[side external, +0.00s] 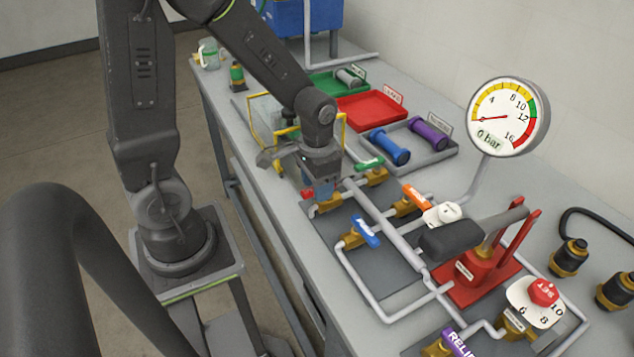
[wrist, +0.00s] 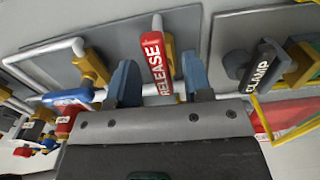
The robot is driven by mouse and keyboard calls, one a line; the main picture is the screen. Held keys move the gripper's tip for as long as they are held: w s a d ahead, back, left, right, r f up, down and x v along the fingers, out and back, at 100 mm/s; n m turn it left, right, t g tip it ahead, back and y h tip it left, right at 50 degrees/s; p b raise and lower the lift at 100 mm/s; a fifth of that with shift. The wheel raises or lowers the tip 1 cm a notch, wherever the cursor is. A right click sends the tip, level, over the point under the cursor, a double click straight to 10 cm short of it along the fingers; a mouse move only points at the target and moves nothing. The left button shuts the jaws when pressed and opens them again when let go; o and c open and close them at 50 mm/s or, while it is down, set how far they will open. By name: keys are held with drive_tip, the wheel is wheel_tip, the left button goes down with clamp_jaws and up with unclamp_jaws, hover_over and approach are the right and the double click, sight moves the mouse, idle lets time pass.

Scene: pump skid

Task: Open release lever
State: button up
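The red release lever (wrist: 157,62), with white RELEASE lettering, stands between the two blue fingers of my gripper (wrist: 160,80) in the wrist view. The fingers are apart, with a visible gap on each side of the lever. The lever sits on a brass valve body on a white pipe. In the side external view my gripper (side external: 320,190) is low over the pipework and hides most of this valve. Only a red end of the lever (side external: 307,194) and some brass show there.
A black CLAMP lever (wrist: 262,68) is right of the fingers in the wrist view; a blue lever (wrist: 68,97) is left. Green (side external: 369,163), orange (side external: 415,196) and blue (side external: 366,231) valve levers stand close by. The gauge (side external: 508,117) shows about 0 bar.

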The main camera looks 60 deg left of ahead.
drive_tip(key=shift+r, duration=0.1)
wheel_tip(320, 180, up, 14)
drive_tip(key=shift+f, duration=0.2)
idle(0.4)
drive_tip(key=shift+d+r, duration=0.1)
drive_tip(key=s+d+r+t, duration=0.3)
drive_tip(key=s+d+t, duration=0.1)
drive_tip(key=s, duration=0.4)
drive_tip(key=shift+d+r+t, duration=0.25)
drive_tip(key=shift+d+t, duration=0.15)
drive_tip(key=shift+t, duration=0.4)
